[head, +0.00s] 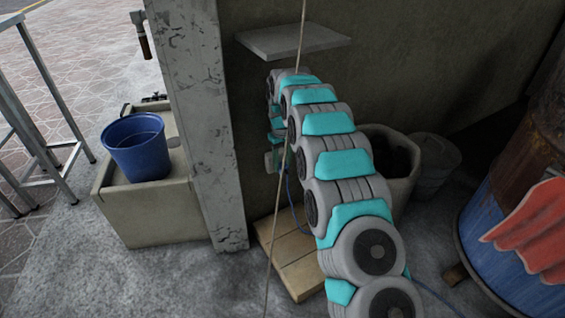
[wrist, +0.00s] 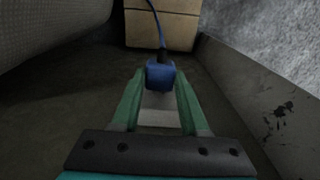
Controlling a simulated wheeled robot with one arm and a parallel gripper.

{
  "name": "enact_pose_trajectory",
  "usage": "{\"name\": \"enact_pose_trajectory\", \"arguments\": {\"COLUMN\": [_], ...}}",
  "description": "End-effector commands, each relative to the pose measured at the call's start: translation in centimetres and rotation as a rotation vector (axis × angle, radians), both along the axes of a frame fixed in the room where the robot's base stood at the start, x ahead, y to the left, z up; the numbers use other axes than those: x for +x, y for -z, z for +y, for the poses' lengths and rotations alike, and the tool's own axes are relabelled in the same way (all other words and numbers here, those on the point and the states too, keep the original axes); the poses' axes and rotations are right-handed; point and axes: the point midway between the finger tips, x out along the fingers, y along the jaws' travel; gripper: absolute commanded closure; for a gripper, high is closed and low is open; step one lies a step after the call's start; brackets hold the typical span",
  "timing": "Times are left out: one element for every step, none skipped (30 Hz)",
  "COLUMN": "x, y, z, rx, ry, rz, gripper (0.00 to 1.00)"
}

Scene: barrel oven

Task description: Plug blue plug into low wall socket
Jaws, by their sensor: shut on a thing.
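My gripper (wrist: 160,95) is shut on the blue plug (wrist: 160,75) in the wrist view, with a green finger on each side of it. A blue cord (wrist: 158,25) runs from the plug towards the top of the picture. A pale grey patch (wrist: 160,112) shows between the fingers behind the plug; I cannot tell whether it is the socket or whether the plug touches it. In the head view my gripper (head: 273,158) is low by the wall beside the pillar, mostly behind my arm. The blue cord (head: 291,190) hangs below it. No socket shows clearly in the head view.
A concrete pillar (head: 203,120) stands just left of my gripper. A wooden crate (head: 290,262) lies below. A shelf (head: 292,40) juts from the wall above. A planter (head: 398,165) and a barrel (head: 510,230) stand right. A blue bucket (head: 137,150) is left.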

Motion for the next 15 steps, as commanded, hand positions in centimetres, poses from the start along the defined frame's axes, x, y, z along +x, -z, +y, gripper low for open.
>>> {"name": "enact_pose_trajectory", "arguments": {"x": [0.09, 0.14, 0.19, 0.23, 0.28, 0.33, 0.37, 0.41, 0.46, 0.51, 0.54, 0.61, 0.65, 0.70, 0.77], "y": [-0.05, -0.05, -0.05, -0.05, -0.04, -0.02, -0.01, -0.01, 0.02, 0.02, 0.04, 0.05, 0.06, 0.06, 0.06], "z": [0.04, 0.07, 0.11, 0.13, 0.16, 0.20, 0.22, 0.25, 0.29, 0.32, 0.34, 0.39, 0.41, 0.45, 0.48], "rx": [0.000, 0.000, 0.000, -0.001, -0.001, -0.001, -0.001, -0.001, -0.001, -0.001, -0.001, -0.001, -0.002, -0.001, -0.001], "ry": [0.000, 0.000, 0.000, 0.000, 0.000, 0.000, 0.000, 0.000, 0.000, 0.001, 0.000, 0.000, 0.001, 0.001, 0.000], "rz": [0.000, 0.000, 0.000, 0.001, 0.001, 0.001, 0.001, 0.002, 0.002, 0.002, 0.002, 0.002, 0.002, 0.002, 0.002], "gripper": [1.00, 1.00, 1.00, 1.00, 1.00, 1.00, 1.00, 1.00, 1.00, 1.00, 1.00, 1.00, 1.00, 1.00, 1.00]}}
